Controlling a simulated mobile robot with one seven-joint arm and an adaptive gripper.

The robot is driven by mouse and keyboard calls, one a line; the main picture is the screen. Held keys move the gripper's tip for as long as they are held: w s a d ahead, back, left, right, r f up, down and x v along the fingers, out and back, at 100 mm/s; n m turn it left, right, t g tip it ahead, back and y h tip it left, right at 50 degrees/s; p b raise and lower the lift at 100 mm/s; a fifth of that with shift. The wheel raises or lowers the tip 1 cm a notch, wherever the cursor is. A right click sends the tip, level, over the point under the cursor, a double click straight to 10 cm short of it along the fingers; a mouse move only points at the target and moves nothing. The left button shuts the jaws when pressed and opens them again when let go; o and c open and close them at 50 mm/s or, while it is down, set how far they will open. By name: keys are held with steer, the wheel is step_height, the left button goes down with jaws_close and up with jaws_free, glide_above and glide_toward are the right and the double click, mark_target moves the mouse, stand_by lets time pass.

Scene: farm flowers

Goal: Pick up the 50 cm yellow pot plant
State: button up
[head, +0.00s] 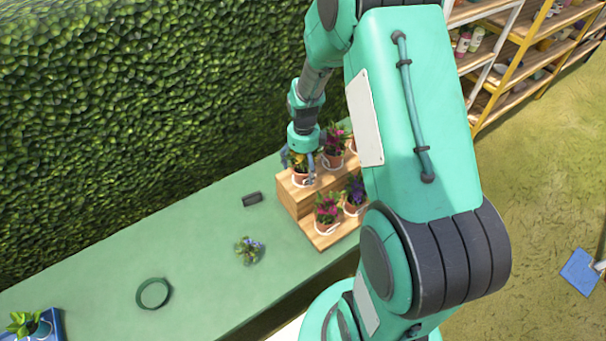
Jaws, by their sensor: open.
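The yellow pot plant (299,176), with yellow-orange flowers in a terracotta pot, stands at the left end of the upper step of a wooden stand (288,199). My gripper (299,172) is right over this plant, reaching down from above. Its fingers are open, one on either side of the plant. Whether they touch the pot is too small to tell. The upper part of the plant is partly hidden by the gripper.
A pink-flowered pot (334,148) stands close to the right. Red (326,213) and purple (354,197) potted flowers stand on the lower step. A black block (252,199), a glass bowl plant (249,251) and a green ring (153,293) lie on the green table (205,240). A hedge (130,90) rises behind.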

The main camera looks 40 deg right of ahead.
stand_by(0.4)
steer(key=c, duration=1.6)
steer(key=shift+r, duration=0.2)
steer(key=shift+r, duration=0.6)
step_height(320, 180, up, 2)
steer(key=shift+r, duration=0.15)
steer(key=s+a, duration=0.1)
steer(key=s, duration=0.4)
steer(key=s+a, duration=0.2)
steer(key=s, duration=0.3)
steer(key=s+a+r+p, duration=0.1)
steer(key=s+a, duration=0.1)
steer(key=s, duration=0.3)
steer(key=shift+a+r, duration=0.1)
steer(key=shift+a, duration=0.1)
